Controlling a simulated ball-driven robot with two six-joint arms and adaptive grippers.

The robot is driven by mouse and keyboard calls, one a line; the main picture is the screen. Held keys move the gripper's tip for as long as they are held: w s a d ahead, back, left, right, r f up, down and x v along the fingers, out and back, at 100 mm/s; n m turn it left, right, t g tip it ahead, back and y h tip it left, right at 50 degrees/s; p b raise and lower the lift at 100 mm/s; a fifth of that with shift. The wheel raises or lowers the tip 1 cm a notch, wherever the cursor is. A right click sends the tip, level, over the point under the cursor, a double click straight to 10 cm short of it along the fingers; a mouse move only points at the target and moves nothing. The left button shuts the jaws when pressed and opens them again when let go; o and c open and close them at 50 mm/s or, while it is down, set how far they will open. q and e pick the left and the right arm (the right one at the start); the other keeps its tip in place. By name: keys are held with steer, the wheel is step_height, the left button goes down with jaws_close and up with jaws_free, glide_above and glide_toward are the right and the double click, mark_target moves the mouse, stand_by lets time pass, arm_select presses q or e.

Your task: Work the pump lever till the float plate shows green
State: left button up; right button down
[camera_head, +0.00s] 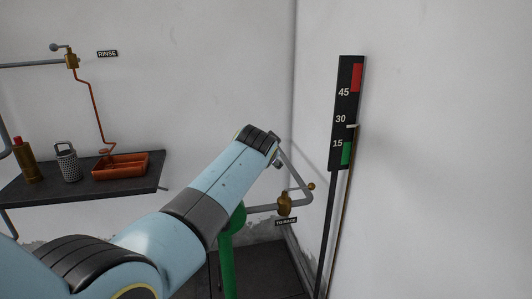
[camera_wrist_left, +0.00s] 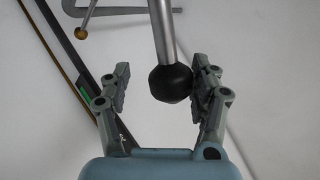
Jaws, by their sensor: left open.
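The pump lever shows in the left wrist view as a grey metal rod ending in a black ball knob (camera_wrist_left: 171,82). My left gripper (camera_wrist_left: 161,66) is open, with the knob between its fingers, nearer the right finger; I cannot tell whether they touch. In the head view my left arm hides this gripper and the lever. A green pump post (camera_head: 229,255) shows below the arm. The black float plate (camera_head: 346,105) on the wall has a red band at the top, marks 45, 30 and 15, and a green band at the bottom. Its pale pointer (camera_head: 352,126) stands just below 30, above the green.
A dark shelf (camera_head: 140,184) at left carries an orange tray (camera_head: 120,171), a grater-like metal can (camera_head: 68,165) and a brass bottle (camera_head: 28,165). A pipe with a brass valve (camera_head: 285,205) runs at the corner, above a "TO RACK" label. The right wall is otherwise bare.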

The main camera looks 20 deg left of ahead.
arm_select(q)
steer(key=shift+a+r, duration=0.1)
steer(key=shift+a, duration=0.05)
steer(key=shift+w+r, duration=0.1)
steer(key=shift+r, duration=0.15)
step_height(320, 180, up, 9)
steer(key=shift+r, duration=0.2)
stand_by(0.9)
